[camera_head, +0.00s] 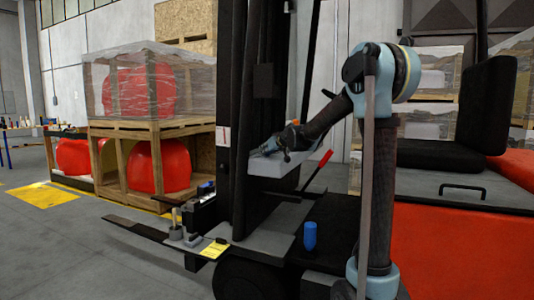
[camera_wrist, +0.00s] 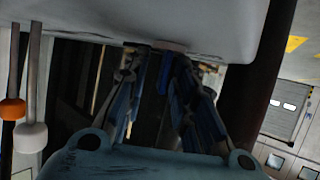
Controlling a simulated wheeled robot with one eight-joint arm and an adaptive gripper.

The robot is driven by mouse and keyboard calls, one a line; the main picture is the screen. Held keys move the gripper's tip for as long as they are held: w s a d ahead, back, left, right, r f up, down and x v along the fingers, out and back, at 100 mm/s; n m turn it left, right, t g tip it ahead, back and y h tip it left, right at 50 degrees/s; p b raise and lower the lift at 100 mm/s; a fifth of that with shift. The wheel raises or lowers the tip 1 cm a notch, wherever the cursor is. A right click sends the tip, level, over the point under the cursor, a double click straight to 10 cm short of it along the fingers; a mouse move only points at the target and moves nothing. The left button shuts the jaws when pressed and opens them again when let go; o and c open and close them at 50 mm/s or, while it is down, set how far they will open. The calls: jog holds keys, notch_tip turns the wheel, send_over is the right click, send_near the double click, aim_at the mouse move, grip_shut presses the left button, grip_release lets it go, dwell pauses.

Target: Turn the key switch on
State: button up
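My gripper (camera_head: 268,148) is at the pale grey console (camera_head: 277,168) of the forklift, beside the dark mast. In the wrist view my gripper (camera_wrist: 160,65) points at the underside of the pale console (camera_wrist: 150,15). Its two blue-grey fingers stand apart, with a dark gap between them. A small blue piece (camera_wrist: 165,72) hangs between the fingers, nearer the right one, below a pale pinkish patch (camera_wrist: 169,45) at the console's edge. It may be the key. I cannot tell if either finger touches it, or its angle. No key can be made out in the head view.
Levers with an orange knob (camera_wrist: 12,109) and a white knob (camera_wrist: 31,135) stand left of the gripper. A red lever (camera_head: 318,168) is right of the console. A blue cylinder (camera_head: 310,236) stands on the forklift. The seat (camera_head: 486,105) is at right.

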grip_shut()
jog(key=shift+m+t+h, duration=0.9)
jog(key=shift+m+h, duration=0.8)
jog(key=shift+h, duration=0.1)
jog(key=shift+m+h, duration=2.1)
jog(key=shift+h, duration=0.4)
grip_release()
jog(key=shift+s, duration=0.15)
